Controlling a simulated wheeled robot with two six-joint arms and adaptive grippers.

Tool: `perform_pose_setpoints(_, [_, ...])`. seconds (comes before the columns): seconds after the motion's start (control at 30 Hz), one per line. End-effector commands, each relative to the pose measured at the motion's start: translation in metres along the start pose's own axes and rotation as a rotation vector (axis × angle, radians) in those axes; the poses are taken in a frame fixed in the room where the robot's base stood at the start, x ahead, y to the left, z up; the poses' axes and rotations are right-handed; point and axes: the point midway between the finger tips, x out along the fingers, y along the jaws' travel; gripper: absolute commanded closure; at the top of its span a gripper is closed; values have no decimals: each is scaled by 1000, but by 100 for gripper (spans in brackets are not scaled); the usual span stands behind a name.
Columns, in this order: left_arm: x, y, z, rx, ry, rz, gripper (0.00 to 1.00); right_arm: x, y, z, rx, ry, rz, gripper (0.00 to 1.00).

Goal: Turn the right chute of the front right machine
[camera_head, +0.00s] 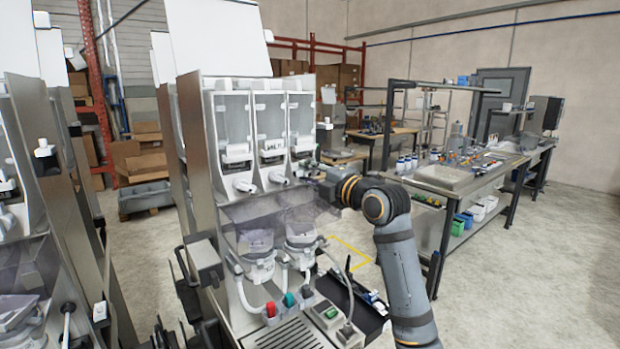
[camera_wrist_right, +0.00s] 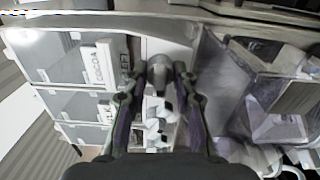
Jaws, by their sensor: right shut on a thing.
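The front right machine (camera_head: 205,130) is a tall steel dispenser with three clear hoppers side by side. Below them stick out a left chute (camera_head: 243,185), a middle chute (camera_head: 278,177) and a right chute (camera_head: 303,170), all white. My right gripper (camera_head: 316,174) reaches in from the right and is at the right chute, partly covering it. In the right wrist view, the fingers of my right gripper (camera_wrist_right: 160,84) are shut around the rounded end of the right chute (camera_wrist_right: 158,70). The other white chutes (camera_wrist_right: 160,125) line up beyond it. My left gripper is not seen.
Clear mixing bowls (camera_head: 257,262) with hoses sit under the chutes, behind a translucent cover (camera_head: 262,218). A second machine (camera_head: 30,200) stands close on the left. A workbench (camera_head: 450,180) stands back right. The floor at right is clear.

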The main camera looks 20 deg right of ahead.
Motion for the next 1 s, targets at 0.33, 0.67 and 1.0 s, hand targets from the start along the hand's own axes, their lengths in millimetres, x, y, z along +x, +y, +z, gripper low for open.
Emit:
perform_pose_setpoints(0.33, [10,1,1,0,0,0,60,0,-3,0,-280,1,-3,100])
perform_pose_setpoints(0.67, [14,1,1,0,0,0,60,0,-3,0,-436,2,-3,100])
perform_pose_setpoints(1.0, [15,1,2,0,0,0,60,0,-3,0,-479,2,-4,100])
